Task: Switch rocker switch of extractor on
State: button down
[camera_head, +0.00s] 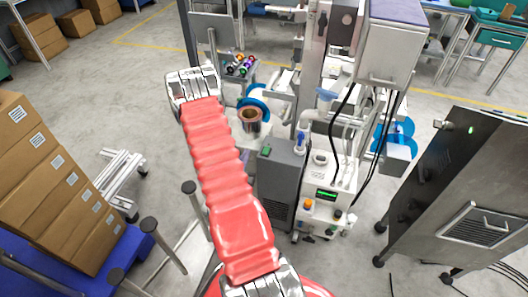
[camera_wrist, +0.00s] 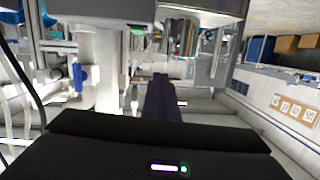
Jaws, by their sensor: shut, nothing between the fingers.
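In the head view, a dark grey box (camera_head: 281,190) with a vented front, which looks like the extractor, stands on the floor right of my red-sleeved arm. A small green patch (camera_head: 266,151) on its top may be the rocker switch; its position is too small to read. In the wrist view my gripper (camera_wrist: 161,78) is shut and empty, its dark fingers together and pointing away from the camera. I cannot clearly make out the gripper in the head view. A grey body with a green patch (camera_wrist: 137,32) hangs at the top of the wrist view; I cannot tell whether it is the extractor.
A white control unit (camera_head: 325,200) with buttons stands right of the grey box, with black cables above. A film reel (camera_head: 250,121) and blue discs sit behind. Labelled cartons (camera_head: 42,185) are at left, a metal cabinet (camera_head: 455,190) at right. Grey posts (camera_head: 190,188) stand near my arm.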

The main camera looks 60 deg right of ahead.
jog(key=shift+g+h, duration=0.5)
jog(key=shift+h, duration=0.1)
jog(key=s, duration=0.1)
jog(key=s+f, duration=0.1)
jog(key=s, duration=0.2)
jog(key=shift+s+f, duration=0.2)
jog(key=shift+f, duration=0.1)
jog(key=shift+d, duration=0.1)
send_over(264, 156)
jog(key=a, duration=0.1)
jog(key=shift+f, duration=0.3)
jog(key=shift+d+f, duration=0.25)
jog(key=shift+f, duration=0.35)
jog(key=shift+d+f, duration=0.2)
jog(key=shift+f, duration=0.4)
jog(key=shift+w+d+f, duration=0.1)
jog(key=shift+d+f, duration=0.05)
jog(key=shift+f, duration=0.7)
